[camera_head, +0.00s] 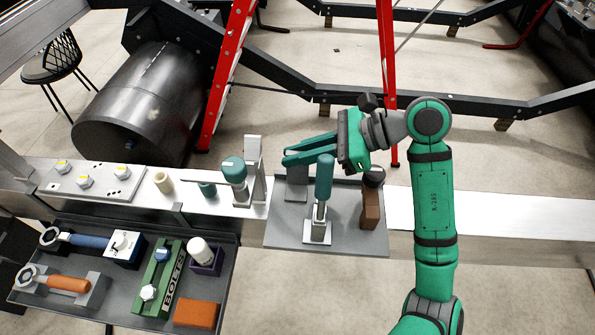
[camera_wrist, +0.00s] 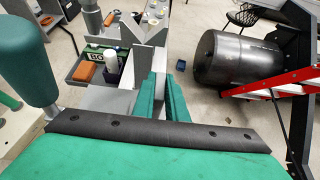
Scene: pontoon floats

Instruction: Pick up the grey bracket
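A grey bracket (camera_head: 253,168) with a tall upright plate stands on the metal beam, just right of a teal-knobbed clamp. A grey angled plate, likely the same bracket, shows in the wrist view (camera_wrist: 153,48) beyond my fingertips. My gripper (camera_head: 286,156) points left above the tray, to the right of the tall bracket and apart from it. Its two teal fingers are parted with nothing seen between them; they also show in the wrist view (camera_wrist: 162,76). A second small grey piece (camera_head: 297,188) stands on the tray below the fingers, its top partly covered by them.
A grey tray (camera_head: 278,236) holds a teal-handled toggle clamp (camera_head: 321,195) and a brown block (camera_head: 370,205) close to my gripper. A lower dark tray (camera_head: 234,262) at left holds tools. A red ladder (camera_head: 228,75) and a dark drum (camera_head: 140,105) stand behind. The right of the beam is clear.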

